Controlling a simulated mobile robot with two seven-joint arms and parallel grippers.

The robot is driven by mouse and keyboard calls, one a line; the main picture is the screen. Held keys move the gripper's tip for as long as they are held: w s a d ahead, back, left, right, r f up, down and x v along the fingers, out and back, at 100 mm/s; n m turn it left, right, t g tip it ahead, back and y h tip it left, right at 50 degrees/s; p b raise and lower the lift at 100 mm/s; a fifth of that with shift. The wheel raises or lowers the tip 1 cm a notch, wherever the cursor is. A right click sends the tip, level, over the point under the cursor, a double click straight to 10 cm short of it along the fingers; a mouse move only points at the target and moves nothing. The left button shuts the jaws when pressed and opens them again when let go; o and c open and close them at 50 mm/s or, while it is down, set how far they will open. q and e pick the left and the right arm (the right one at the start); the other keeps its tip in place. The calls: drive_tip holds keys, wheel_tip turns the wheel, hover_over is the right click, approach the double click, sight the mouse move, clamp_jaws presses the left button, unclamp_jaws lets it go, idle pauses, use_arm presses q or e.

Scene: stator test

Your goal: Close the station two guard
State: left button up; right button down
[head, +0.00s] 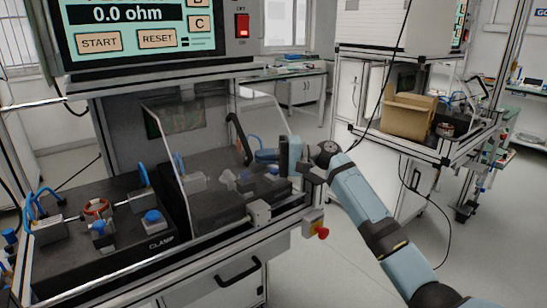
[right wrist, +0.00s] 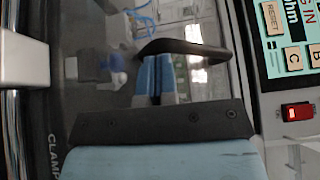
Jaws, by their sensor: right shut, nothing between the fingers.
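I cannot tell exactly how far the guard is lowered. My right gripper (head: 289,157) is just right of the handle, its fingers together and empty. In the right wrist view the blue fingertips (right wrist: 154,76) lie close to the black handle (right wrist: 185,47), which crosses near their tips; I cannot tell whether they touch. My left gripper is out of view.
A meter (head: 140,30) reading 0.0 ohm hangs above the bench. Left of the guard is an open station (head: 110,222) with an orange ring and blue-topped clamps. A red button (head: 321,232) is on the front edge. Another bench with a cardboard box (head: 408,115) stands right.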

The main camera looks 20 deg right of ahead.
idle(0.3)
